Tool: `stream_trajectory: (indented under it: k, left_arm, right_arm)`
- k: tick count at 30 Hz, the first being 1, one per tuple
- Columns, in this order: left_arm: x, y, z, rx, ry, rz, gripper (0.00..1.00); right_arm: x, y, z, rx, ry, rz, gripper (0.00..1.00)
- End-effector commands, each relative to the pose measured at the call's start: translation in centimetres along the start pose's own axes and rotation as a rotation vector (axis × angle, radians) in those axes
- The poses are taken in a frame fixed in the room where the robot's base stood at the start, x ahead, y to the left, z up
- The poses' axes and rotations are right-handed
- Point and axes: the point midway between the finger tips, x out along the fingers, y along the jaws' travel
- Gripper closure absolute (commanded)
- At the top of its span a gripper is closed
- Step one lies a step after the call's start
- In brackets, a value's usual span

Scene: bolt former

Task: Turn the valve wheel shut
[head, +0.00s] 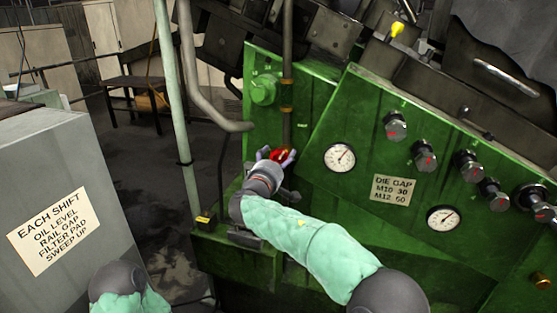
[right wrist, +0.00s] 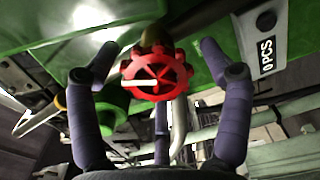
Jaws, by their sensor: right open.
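The red valve wheel (right wrist: 157,73) has a scalloped rim and spokes and sits on a pipe by the green machine. In the right wrist view it lies ahead of my right gripper (right wrist: 160,60), between its spread fingers, with gaps visible on both sides. A thin pale bar crosses the wheel's left part. In the head view the wheel (head: 279,155) is small and partly hidden by my right gripper (head: 276,156), which is open at it. I cannot tell whether any finger touches the rim. My left gripper does not show; only part of my left arm is at the bottom left.
The green machine panel (head: 330,215) stands close on the right, with gauges (head: 340,158) and several black knobs (head: 396,126). A vertical pipe (head: 288,70) runs above the wheel. A grey cabinet (head: 60,160) stands at left. Dark floor (head: 150,180) lies open between them.

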Motion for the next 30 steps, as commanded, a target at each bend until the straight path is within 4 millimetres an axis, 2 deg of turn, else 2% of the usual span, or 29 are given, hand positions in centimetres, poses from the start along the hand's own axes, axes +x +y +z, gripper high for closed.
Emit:
stream_trajectory:
  k: [12,18,23,30]
  left_arm:
    - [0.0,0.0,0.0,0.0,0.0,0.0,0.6]
    - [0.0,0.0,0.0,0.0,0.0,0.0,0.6]
    - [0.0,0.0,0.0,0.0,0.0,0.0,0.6]
    - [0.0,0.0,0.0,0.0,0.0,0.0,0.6]
  right_arm:
    - [-7.6,0.1,-0.1,0.0,0.004,0.0,0.21]
    - [-10.4,-0.1,-0.1,0.0,0.003,-0.002,0.21]
    - [-11.3,-0.1,-0.1,-0.001,0.002,-0.001,0.21]
    - [-11.5,-0.1,0.0,-0.001,0.001,-0.001,0.21]
